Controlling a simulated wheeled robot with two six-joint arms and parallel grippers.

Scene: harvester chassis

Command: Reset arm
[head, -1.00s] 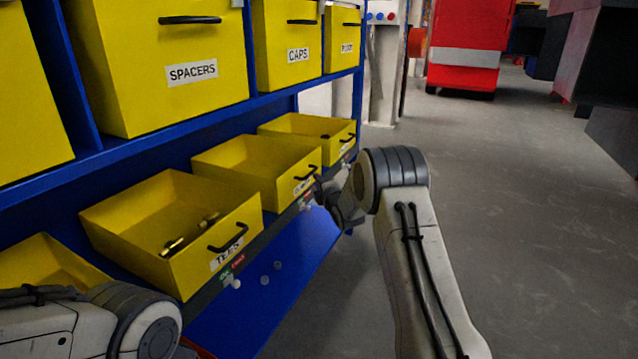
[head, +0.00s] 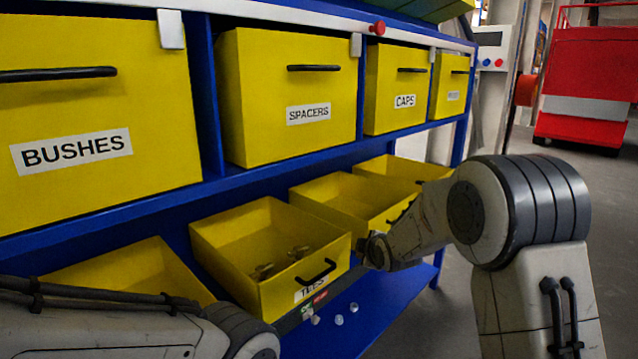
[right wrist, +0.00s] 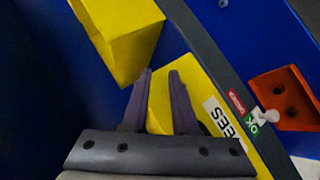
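My right arm reaches in from the right in the head view, and its end hangs near the front of the yellow TEES bin (head: 225,262). Its gripper fingers are hidden there. In the right wrist view my right gripper (right wrist: 162,75) has its two purple-grey fingers apart, with nothing between them. The yellow bin labelled TEES also shows behind and below the fingers (right wrist: 205,80). My left arm crosses the lower left of the head view, and its gripper is out of the picture.
A blue rack holds upper yellow bins labelled BUSHES (head: 95,110), SPACERS (head: 290,90) and CAPS (head: 395,88). Small brass fittings (head: 264,271) lie in the TEES bin. A red tray (right wrist: 288,98) shows in the right wrist view. Open floor and a red machine (head: 585,85) are at right.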

